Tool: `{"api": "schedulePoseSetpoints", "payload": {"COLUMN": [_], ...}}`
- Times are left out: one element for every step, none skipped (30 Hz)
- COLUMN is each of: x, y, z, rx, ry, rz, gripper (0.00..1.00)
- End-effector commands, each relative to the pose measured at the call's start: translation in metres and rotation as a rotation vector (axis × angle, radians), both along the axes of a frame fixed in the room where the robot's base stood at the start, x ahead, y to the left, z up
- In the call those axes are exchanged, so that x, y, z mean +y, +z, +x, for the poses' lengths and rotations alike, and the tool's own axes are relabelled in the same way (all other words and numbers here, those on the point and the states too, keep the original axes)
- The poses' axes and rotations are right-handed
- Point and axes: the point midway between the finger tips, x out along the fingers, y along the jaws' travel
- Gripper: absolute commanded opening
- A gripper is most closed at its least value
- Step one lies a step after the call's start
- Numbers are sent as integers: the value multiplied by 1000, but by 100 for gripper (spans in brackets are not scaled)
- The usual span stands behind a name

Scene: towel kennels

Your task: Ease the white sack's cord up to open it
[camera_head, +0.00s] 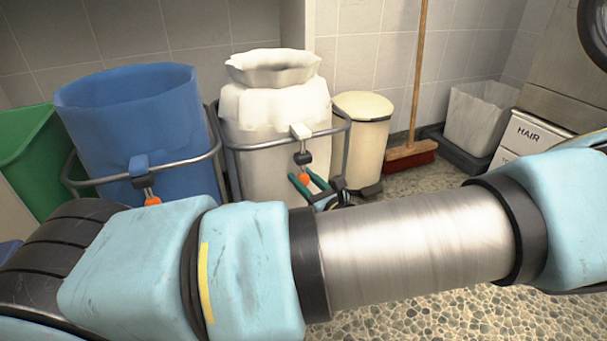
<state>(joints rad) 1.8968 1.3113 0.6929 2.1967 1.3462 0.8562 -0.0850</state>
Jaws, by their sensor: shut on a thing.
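The white sack (272,112) stands upright in a grey metal ring frame, with a gathered, ruffled neck at its top. A white tab (300,131) hangs over the ring at its front right, with a black cord lock (303,158) below it. An orange pull (304,177) hangs under the lock at the cord's end. My gripper (306,181) has teal-green fingers on either side of the orange pull and is shut on it. My own arm crosses the foreground and partly hides the gripper's body and the sack's base.
A blue sack (130,125) in a similar frame, with its own orange pull, stands left, beside a green bin (25,150). A cream pedal bin (361,135) is close on the right. A broom (410,150), a lined bin (478,118) and a HAIR box (530,135) stand farther right.

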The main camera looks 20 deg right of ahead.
Motion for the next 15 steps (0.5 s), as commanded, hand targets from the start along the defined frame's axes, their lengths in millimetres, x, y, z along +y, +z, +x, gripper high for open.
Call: {"api": "schedulePoseSetpoints", "payload": {"x": [0,0,0,0,0,0,0,0,0,0,0,0,0,0,0], "y": [15,19,24,28,32,36,38,40,41,41,41,41,41,41,41], "z": [0,0,0,0,0,0,0,0,0,0,0,0,0,0,0], "rx": [-2,-2,-2,-2,-2,-2,-2,-2,-2,-2,-2,-2,-3,-4,-5], "ry": [-1,-1,-1,-1,-1,-1,-1,-1,-1,-1,-1,-1,-1,-1,-1], "rz": [1,1,1,1,1,1,1,1,1,1,1,0,1,1,1], "gripper": [0,0,0,0,0,0,0,0,0,0,0,0,0,0,0]}}
